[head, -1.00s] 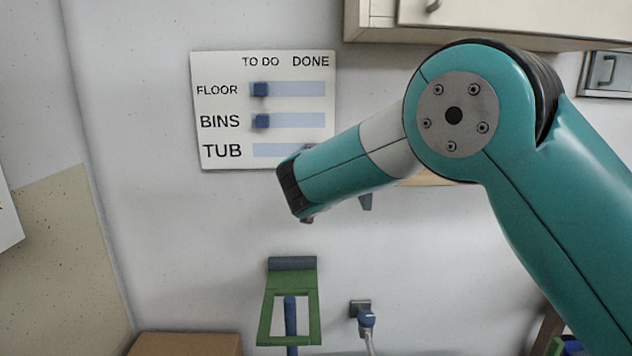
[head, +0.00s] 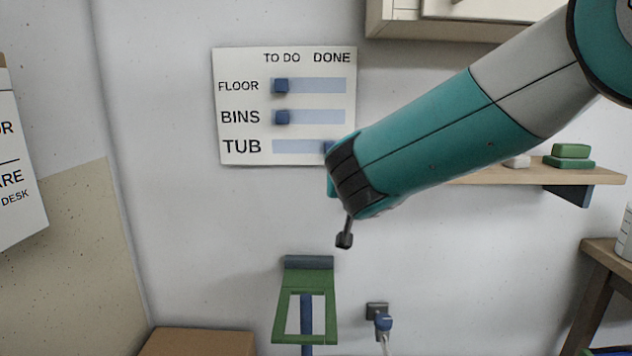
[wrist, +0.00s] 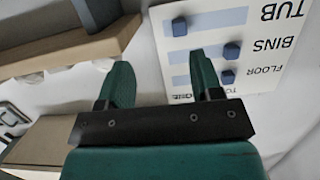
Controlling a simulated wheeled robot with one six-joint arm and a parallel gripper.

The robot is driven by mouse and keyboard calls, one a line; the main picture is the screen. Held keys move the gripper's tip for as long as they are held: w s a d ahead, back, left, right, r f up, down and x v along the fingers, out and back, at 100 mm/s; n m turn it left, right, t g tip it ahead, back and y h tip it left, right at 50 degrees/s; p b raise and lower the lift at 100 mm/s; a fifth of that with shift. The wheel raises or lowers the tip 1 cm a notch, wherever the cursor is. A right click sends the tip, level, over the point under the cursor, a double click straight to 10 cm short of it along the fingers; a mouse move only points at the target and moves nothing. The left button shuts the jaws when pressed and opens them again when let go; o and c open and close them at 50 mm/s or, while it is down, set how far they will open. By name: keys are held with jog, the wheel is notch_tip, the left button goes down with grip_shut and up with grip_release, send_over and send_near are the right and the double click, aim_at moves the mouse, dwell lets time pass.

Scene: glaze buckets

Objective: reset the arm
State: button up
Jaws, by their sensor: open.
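My arm (head: 450,130) reaches in from the upper right in the head view, its end beside the board's lower right corner. The white board (head: 235,70) is on the wall. Its floor slider (head: 281,86) and bins slider (head: 282,117) are on the TO DO side. The tub slider (head: 328,147) is toward DONE, partly hidden by my arm.
A wooden shelf (head: 480,178) with green blocks (head: 570,153) is right of my arm. A cabinet (head: 400,25) hangs above. Below are a green frame tool (head: 308,277), a plugged socket (head: 377,310) and a cardboard box (head: 200,343). Bare wall lies left of the board.

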jog(key=s+d+f+n+g+y, duration=0.1)
jog(key=s+g, duration=0.4)
jog(key=s, duration=0.7)
jog(key=s+d+f+n+g+y+p, duration=0.1)
jog(key=s+d+f+n+g+y, duration=0.1)
jog(key=s, duration=1)
jog(key=s+d+f+n+g+y+p, duration=0.1)
jog(key=s+d+f+n+g+y, duration=0.1)
jog(key=s+g, duration=0.6)
jog(key=s+f+n, duration=0.1)
jog(key=s+n, duration=0.1)
jog(key=s, duration=0.2)
jog(key=shift+s+n, duration=0.15)
jog(key=shift+n, duration=0.25)
jog(key=shift+d, duration=0.1)
